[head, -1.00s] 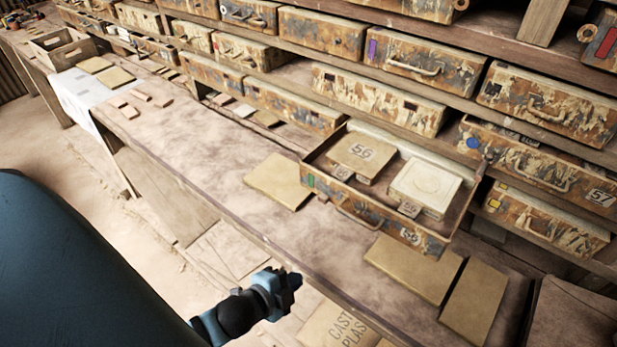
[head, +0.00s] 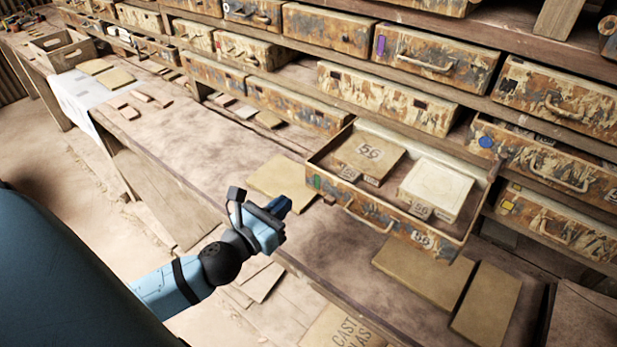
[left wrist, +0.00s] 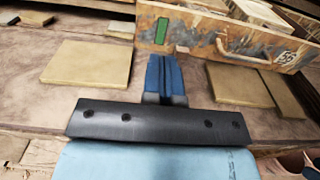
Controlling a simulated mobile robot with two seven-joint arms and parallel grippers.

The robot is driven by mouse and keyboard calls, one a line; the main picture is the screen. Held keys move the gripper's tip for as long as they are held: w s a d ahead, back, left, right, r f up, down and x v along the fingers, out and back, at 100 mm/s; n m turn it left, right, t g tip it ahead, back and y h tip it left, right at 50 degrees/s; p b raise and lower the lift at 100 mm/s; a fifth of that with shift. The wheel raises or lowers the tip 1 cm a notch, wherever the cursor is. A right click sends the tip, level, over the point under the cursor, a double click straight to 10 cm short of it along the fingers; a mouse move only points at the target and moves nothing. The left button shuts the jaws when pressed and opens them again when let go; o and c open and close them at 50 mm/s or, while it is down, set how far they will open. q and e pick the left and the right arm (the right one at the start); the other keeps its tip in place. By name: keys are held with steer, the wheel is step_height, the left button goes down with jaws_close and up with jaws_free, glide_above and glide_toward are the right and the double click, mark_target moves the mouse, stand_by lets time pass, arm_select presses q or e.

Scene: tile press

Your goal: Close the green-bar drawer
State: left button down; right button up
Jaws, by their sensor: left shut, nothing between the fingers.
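The green-bar drawer (head: 383,219) stands pulled out from the shelf over the bench, with a green bar at the left of its rusty front and a wire handle. In the left wrist view its front (left wrist: 190,30) shows at the top with the green bar and the handle. Inside lie a tan tile marked 59 (head: 369,152) and a pale block (head: 432,187). My left gripper (head: 281,207) is shut and empty, in front of the drawer's left end and apart from it in the head view. In the left wrist view its blue fingers (left wrist: 164,75) point toward the drawer front. My right gripper is not in view.
Tan boards lie on the bench (head: 330,245) left of the drawer (head: 277,178) and in front of it (head: 425,270). Other drawers fill the shelves, including one with a blue dot (head: 545,165) to the right. The bench front edge is near my left arm.

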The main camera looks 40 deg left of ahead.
arm_select(q)
steer(key=w+p, duration=0.1)
steer(key=w, duration=0.7)
steer(key=shift+w+d+p, duration=0.15)
steer(key=shift+w+p, duration=0.05)
steer(key=shift+p, duration=0.2)
steer(key=shift+w, duration=0.25)
steer(key=shift+w+r, duration=0.15)
steer(key=shift+w, duration=0.2)
steer(key=p, duration=0.2)
glide_toward(358, 134)
steer(key=shift+w+a+f, duration=0.25)
steer(key=shift+a+f, duration=0.1)
steer(key=shift+f, duration=0.25)
steer(key=w, duration=1)
steer(key=shift+w+d+f, duration=0.15)
steer(key=shift+w+d, duration=0.05)
steer(key=shift+w, duration=0.15)
steer(key=shift+r, duration=0.2)
